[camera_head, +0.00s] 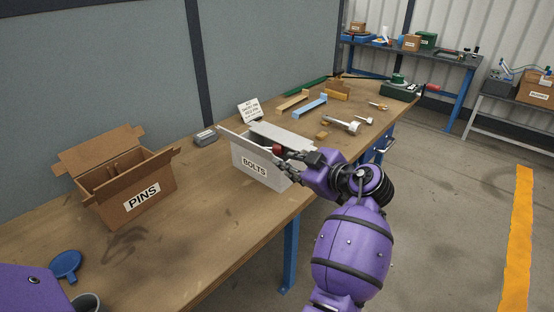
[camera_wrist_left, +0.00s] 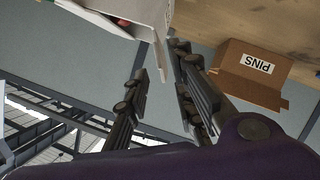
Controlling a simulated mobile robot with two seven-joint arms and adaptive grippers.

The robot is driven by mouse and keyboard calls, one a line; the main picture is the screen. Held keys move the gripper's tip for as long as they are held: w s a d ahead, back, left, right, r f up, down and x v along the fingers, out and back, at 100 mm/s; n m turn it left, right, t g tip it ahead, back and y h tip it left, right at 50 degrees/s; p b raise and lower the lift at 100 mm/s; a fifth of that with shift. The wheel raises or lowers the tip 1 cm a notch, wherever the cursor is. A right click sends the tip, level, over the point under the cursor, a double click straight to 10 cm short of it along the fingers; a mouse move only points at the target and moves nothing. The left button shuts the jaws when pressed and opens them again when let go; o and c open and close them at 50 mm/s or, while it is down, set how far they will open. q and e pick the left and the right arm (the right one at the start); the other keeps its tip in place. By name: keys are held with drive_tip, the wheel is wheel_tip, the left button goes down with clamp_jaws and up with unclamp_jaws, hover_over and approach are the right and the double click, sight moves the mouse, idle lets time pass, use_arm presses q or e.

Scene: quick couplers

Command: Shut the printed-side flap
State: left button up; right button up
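The white BOLTS box (camera_head: 250,168) stands open on the workbench, its printed side facing the front left. Another white flap (camera_head: 282,134) stands raised at the far side. Something red shows inside. My left gripper (camera_head: 284,160) is at the box's near right end, partly overlapping it. In the left wrist view its fingers (camera_wrist_left: 160,62) are apart, with a white flap edge (camera_wrist_left: 160,50) seen between them; contact cannot be told. My right gripper is not in view.
An open cardboard PINS box (camera_head: 127,183) stands to the left. Metal couplers (camera_head: 342,124) and coloured brackets (camera_head: 310,106) lie farther back. The bench front between the boxes is clear.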

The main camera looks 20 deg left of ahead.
use_arm(q)
drive_tip(key=p+x, duration=0.1)
drive_tip(key=x, duration=0.4)
drive_tip(key=shift+w+a, duration=0.15)
drive_tip(key=shift+a, duration=0.1)
drive_tip(key=shift+w+a+f, duration=0.3)
drive_tip(key=shift+a, duration=0.2)
clamp_jaws()
